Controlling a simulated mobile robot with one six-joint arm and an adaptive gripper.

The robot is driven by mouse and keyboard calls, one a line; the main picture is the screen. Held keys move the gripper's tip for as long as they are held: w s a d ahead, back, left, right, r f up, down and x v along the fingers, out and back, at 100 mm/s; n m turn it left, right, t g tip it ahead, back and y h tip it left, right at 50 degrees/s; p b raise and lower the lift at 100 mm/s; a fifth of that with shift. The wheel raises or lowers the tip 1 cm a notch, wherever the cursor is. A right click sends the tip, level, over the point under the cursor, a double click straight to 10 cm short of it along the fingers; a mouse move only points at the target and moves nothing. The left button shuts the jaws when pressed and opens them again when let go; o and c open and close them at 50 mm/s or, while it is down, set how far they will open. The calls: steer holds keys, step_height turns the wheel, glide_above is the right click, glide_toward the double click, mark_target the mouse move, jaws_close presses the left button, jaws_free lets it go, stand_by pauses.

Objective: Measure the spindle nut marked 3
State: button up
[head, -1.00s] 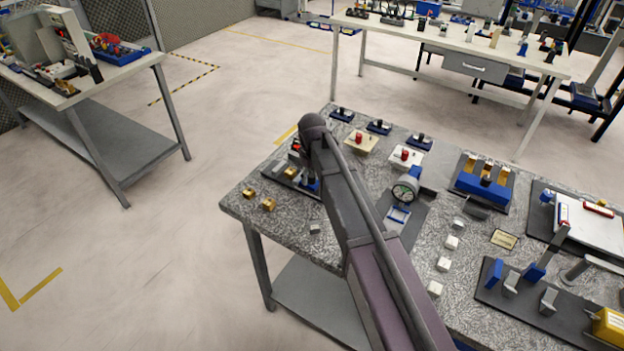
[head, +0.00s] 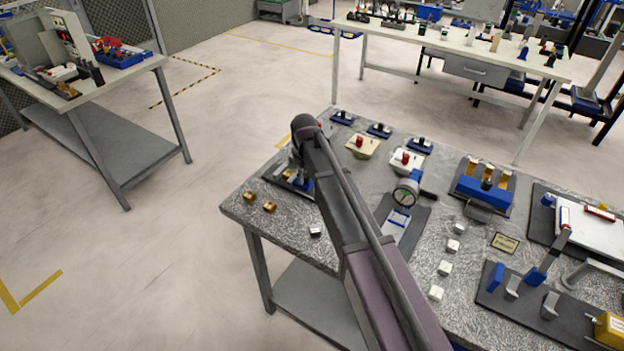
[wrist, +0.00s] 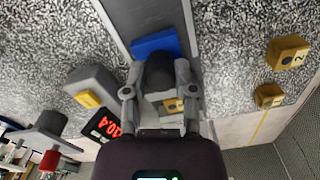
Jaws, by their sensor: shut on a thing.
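In the wrist view my gripper (wrist: 159,76) is shut around the black knob (wrist: 160,68) of a blue slide (wrist: 156,44) on the measuring fixture. A brass piece (wrist: 172,105), likely a nut, shows between the finger links; I cannot read a mark on it. The fixture's display (wrist: 102,126) shows red digits that look like 10.4. One brass nut (wrist: 288,52) is marked 2; a second brass nut (wrist: 268,95) lies near it. In the head view the two nuts (head: 249,195) sit at the table's left corner. My arm hides much of the fixture and gripper there.
A grey block with a yellow face (wrist: 95,87) stands beside the fixture. A dial gauge (head: 405,193), several pale blocks (head: 444,267) and a blue rack (head: 485,187) stand right of my arm on the speckled table (head: 335,255). Floor left of the table is clear.

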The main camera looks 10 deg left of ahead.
steer(key=shift+w+a, duration=0.15)
steer(key=shift+a, duration=0.35)
steer(key=o, duration=1)
steer(key=shift+c, duration=0.2)
steer(key=shift+d, duration=0.1)
